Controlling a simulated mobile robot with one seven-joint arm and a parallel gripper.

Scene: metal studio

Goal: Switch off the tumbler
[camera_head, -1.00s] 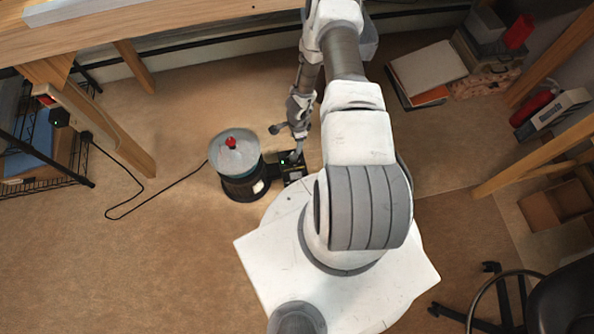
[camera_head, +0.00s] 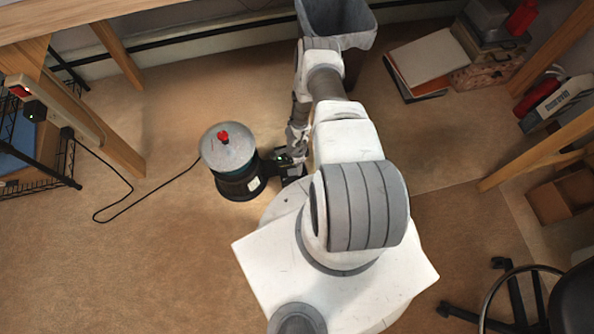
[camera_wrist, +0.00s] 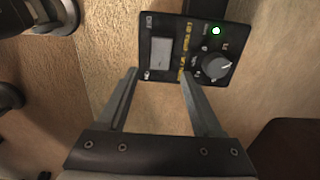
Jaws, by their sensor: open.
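The tumbler (camera_head: 228,148) stands on the floor left of my arm, a dark drum with a grey lid and a red knob (camera_head: 223,136). Its black control box (camera_head: 290,172) sits at its right side, partly hidden by my arm. In the wrist view the control panel (camera_wrist: 188,54) has a pale rectangular switch (camera_wrist: 161,52), a round dial (camera_wrist: 215,67) and a lit green light (camera_wrist: 216,30). My gripper (camera_wrist: 157,72) is open and empty, its fingertips close to the panel's near edge. I cannot tell whether they touch it.
A black cable (camera_head: 115,212) runs from the tumbler to a socket strip at left. A grey bin (camera_head: 335,22) stands behind my arm. Wooden table legs (camera_head: 118,55) and a chair (camera_head: 575,300) stand around. The floor at lower left is clear.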

